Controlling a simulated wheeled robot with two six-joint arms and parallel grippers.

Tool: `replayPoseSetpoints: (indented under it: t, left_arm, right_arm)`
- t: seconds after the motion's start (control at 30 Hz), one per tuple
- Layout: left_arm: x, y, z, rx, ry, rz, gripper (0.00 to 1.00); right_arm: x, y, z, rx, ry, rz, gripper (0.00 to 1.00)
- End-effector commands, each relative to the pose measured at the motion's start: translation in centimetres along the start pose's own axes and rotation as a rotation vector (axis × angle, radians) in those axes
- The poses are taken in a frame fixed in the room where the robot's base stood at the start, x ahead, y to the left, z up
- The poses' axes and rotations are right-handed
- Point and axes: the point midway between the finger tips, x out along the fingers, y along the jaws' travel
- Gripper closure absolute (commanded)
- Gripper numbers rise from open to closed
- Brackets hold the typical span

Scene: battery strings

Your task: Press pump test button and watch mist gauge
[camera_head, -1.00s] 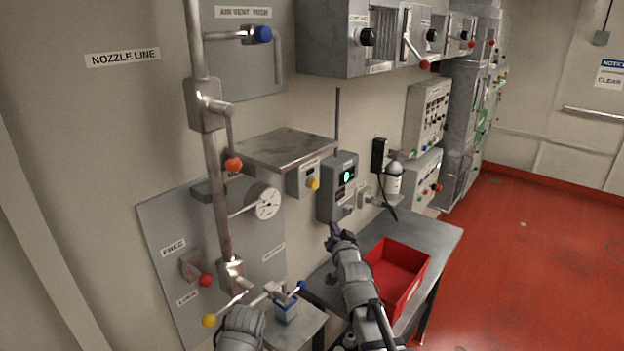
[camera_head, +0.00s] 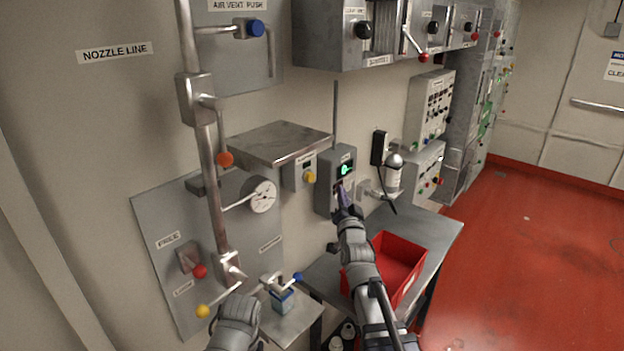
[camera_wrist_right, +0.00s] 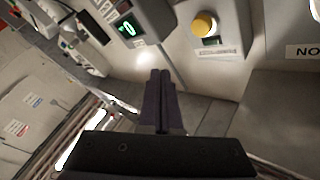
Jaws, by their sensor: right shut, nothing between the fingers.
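A grey box with a green lit display (camera_head: 345,170) is on the wall at mid-picture; the display also shows at the top of the right wrist view (camera_wrist_right: 127,28). To its left is a smaller grey box with a yellow button (camera_head: 310,176), seen close in the right wrist view (camera_wrist_right: 204,25). Its label is too small to read. A round white dial gauge (camera_head: 262,195) sits further left. My right gripper (camera_head: 343,190) is in front of the display box's lower part, its dark fingers (camera_wrist_right: 160,82) together and empty. My left forearm shows at the bottom; its gripper cannot be made out.
A metal shelf (camera_head: 278,143) juts out above the yellow-button box. A red bin (camera_head: 408,283) stands on the grey bench (camera_head: 440,235) beneath my right arm. Open red floor (camera_head: 530,270) is at right.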

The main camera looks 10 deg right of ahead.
Motion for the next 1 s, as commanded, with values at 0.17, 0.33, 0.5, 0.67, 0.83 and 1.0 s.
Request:
replayPoseSetpoints:
  t: [0.17, 0.33, 0.5, 0.67, 0.83, 1.0]
  left_arm:
    - [0.0, 0.0, 0.0, 0.0, 0.0, 0.0, 1.0]
    - [0.0, 0.0, 0.0, 0.0, 0.0, 0.0, 1.0]
    - [0.0, 0.0, 0.0, 0.0, 0.0, 0.0, 1.0]
    - [0.0, 0.0, 0.0, 0.0, 0.0, 0.0, 1.0]
    - [0.0, 0.0, 0.0, 0.0, 0.0, 0.0, 1.0]
    - [0.0, 0.0, 0.0, 0.0, 0.0, 0.0, 1.0]
  right_arm:
    - [1.7, -1.1, 1.2, 0.002, -0.003, -0.001, 1.0]
    - [3.4, -2.3, 2.4, 0.003, -0.001, -0.002, 1.0]
    - [4.6, -3.2, 3.3, 0.001, -0.001, -0.001, 1.0]
    - [5.2, -3.7, 3.8, 0.0, -0.002, 0.0, 1.0]
    - [5.4, -3.9, 4.0, 0.0, -0.001, 0.001, 1.0]
    - [5.4, -3.9, 4.0, 0.0, -0.001, 0.001, 1.0]
